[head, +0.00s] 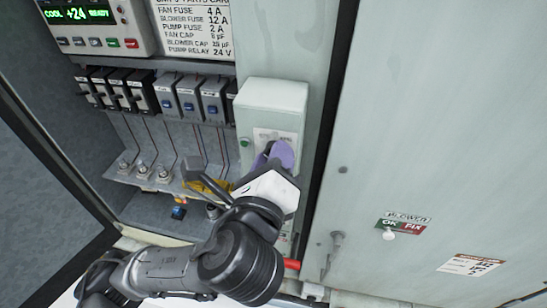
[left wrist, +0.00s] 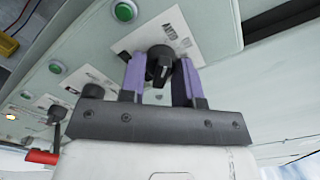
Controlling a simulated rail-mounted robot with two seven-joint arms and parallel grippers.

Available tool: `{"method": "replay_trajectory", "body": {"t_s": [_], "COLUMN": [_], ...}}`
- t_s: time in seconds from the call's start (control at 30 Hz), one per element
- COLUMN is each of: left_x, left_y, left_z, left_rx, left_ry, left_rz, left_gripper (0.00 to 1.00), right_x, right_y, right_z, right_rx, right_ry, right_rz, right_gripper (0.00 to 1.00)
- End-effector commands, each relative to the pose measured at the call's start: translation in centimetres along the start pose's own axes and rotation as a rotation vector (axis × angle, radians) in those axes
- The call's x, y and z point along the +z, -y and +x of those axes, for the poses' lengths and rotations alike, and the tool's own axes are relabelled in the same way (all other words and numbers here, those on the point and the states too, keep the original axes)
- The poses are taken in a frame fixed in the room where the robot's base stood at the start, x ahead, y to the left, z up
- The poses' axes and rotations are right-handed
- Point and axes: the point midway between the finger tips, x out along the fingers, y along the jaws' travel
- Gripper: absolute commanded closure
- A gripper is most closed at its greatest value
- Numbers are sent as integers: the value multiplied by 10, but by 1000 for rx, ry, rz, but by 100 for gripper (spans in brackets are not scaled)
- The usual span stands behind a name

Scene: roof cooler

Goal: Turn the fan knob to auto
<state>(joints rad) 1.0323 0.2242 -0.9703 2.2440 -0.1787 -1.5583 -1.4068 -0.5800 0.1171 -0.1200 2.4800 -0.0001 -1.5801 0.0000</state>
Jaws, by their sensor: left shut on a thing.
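The fan knob (left wrist: 160,65) is black, with a light pointer mark, on a white label plate (left wrist: 176,32). My left gripper (left wrist: 163,80) has its two purple fingers on either side of the knob, shut on it. In the head view my left gripper (head: 275,157) reaches up to the front of a pale green control box (head: 272,95) and hides the knob. The small print on the plate is too blurred to read, so I cannot tell which setting the knob points to. My right gripper is not in view.
Green buttons (left wrist: 125,10) sit beside the plates. A second black knob (left wrist: 93,90) and a red handle (left wrist: 42,157) lie to the left. Breakers (head: 200,98) line the open cabinet. A large pale panel (head: 440,130) stands right.

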Motion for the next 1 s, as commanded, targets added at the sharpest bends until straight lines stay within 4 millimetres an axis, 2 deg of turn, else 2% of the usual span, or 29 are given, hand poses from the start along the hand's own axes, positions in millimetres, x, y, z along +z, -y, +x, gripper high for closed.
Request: {"method": "replay_trajectory", "body": {"t_s": [0.43,0.47,0.7,1.0], "left_x": [0,0,0,-1], "left_y": [0,0,0,2], "left_z": [0,0,0,-3], "left_rx": [1,1,1,-2], "left_ry": [0,0,0,-3], "left_rz": [-11,-11,-10,-9], "left_gripper": [94,69,47,47], "right_x": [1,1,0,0], "right_y": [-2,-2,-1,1], "right_z": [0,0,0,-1], "right_rx": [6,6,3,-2], "right_ry": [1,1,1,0], "right_rz": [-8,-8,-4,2], "right_gripper": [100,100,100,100]}}
